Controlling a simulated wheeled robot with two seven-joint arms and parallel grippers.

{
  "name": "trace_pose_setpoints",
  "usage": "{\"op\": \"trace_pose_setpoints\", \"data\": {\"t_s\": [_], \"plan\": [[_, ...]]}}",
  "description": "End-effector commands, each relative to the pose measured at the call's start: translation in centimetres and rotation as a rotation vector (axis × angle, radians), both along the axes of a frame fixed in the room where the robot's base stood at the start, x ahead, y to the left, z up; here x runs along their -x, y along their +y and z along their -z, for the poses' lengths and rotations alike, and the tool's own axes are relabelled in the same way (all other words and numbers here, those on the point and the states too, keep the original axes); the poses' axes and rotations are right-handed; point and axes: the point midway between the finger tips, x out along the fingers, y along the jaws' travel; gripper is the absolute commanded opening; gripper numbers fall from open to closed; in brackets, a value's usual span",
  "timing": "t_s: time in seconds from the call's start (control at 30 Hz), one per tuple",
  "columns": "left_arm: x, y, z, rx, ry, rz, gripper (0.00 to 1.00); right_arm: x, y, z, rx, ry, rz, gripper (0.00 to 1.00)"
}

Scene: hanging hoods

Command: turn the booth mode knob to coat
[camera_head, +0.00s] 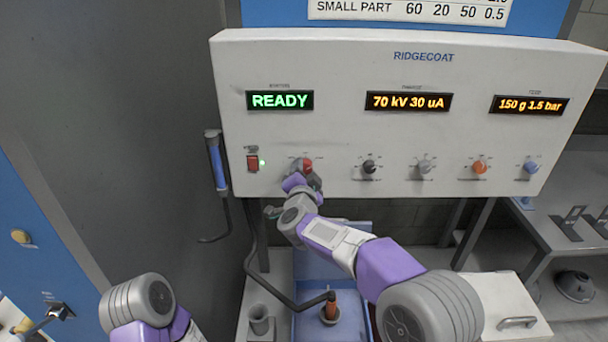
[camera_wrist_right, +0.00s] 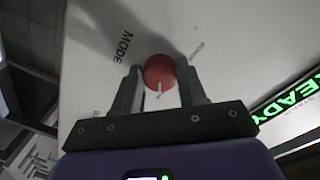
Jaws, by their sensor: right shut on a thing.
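The red booth mode knob (camera_head: 306,165) is at the left of the knob row on the white RIDGECOAT panel, partly hidden by my right gripper (camera_head: 309,179). In the right wrist view the round red knob (camera_wrist_right: 159,70) sits between the two dark fingers of my right gripper (camera_wrist_right: 160,82), which is shut on it. The word MODE is printed beside it. A pale pointer line shows on the knob's lower edge in that view. The small position labels around it are too blurred or covered to read surely. My left gripper is out of view; only part of my left arm shows.
The panel's READY display (camera_head: 280,100) is lit green. A red switch (camera_head: 252,163) is left of the mode knob, and a black knob (camera_head: 369,167) is to its right. A blue-handled tool (camera_head: 216,163) hangs at the panel's left edge, with a cable below.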

Motion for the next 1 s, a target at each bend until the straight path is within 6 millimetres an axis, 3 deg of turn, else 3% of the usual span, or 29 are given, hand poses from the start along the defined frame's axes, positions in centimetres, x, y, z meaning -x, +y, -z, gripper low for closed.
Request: {"op": "trace_pose_setpoints", "data": {"t_s": [0.43,0.47,0.6,1.0], "plan": [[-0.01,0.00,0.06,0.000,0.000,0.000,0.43,0.01,0.02,0.01,-0.015,0.002,0.000,0.11],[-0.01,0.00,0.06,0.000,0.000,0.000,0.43,0.01,0.01,0.02,-0.015,0.002,0.000,0.43],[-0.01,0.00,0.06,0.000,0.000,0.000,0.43,0.01,0.02,0.01,-0.014,0.001,-0.001,0.64],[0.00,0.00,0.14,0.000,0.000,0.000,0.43,0.61,0.04,-0.03,-0.012,0.000,0.000,0.67]]}}
